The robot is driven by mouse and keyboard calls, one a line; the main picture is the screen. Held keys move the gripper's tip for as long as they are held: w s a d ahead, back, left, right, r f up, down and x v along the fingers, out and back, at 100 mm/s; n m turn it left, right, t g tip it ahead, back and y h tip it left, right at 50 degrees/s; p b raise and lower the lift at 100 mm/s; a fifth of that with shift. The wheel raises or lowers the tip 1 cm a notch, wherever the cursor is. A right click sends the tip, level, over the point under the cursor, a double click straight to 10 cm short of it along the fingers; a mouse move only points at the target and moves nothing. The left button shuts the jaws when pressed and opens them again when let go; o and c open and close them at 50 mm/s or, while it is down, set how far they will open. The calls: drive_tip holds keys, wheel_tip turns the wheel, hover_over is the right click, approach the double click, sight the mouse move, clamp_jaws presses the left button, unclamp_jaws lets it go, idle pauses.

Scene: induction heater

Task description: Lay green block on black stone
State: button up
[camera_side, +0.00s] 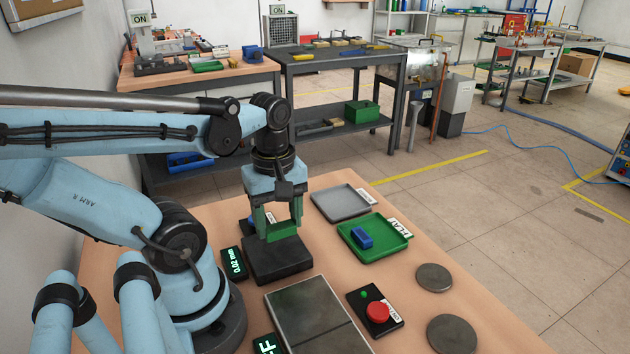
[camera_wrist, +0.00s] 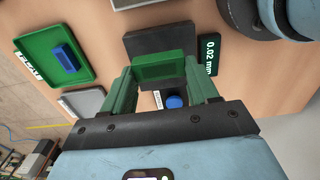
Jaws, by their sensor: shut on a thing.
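My gripper (camera_side: 278,222) has green fingers and is shut on the green block (camera_side: 281,231). In the wrist view, the block (camera_wrist: 160,70) sits between the two fingers of my gripper (camera_wrist: 160,88). The black stone (camera_side: 279,265) is a dark slab on the table, directly under the block in the side view. In the wrist view, part of the stone (camera_wrist: 160,38) shows beyond the block, and the block covers its near part. The block is at or just above the stone's top; I cannot tell whether they touch.
A green tray (camera_side: 388,247) holds a blue block (camera_side: 361,237), with a grey tray (camera_side: 342,203) behind it. A display reading 0.02 mm (camera_side: 233,263) stands left of the stone. A grey plate (camera_side: 310,310), a red button (camera_side: 378,312) and two round discs (camera_side: 433,277) lie nearer the front.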

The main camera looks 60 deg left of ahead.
sight(275, 246)
drive_tip(key=a+f, duration=0.1)
drive_tip(key=a, duration=0.1)
drive_tip(key=a+f, duration=0.1)
drive_tip(key=a, duration=0.1)
drive_tip(key=shift+f, duration=2.15)
drive_tip(key=shift+f, duration=0.15)
drive_tip(key=o, duration=1.2)
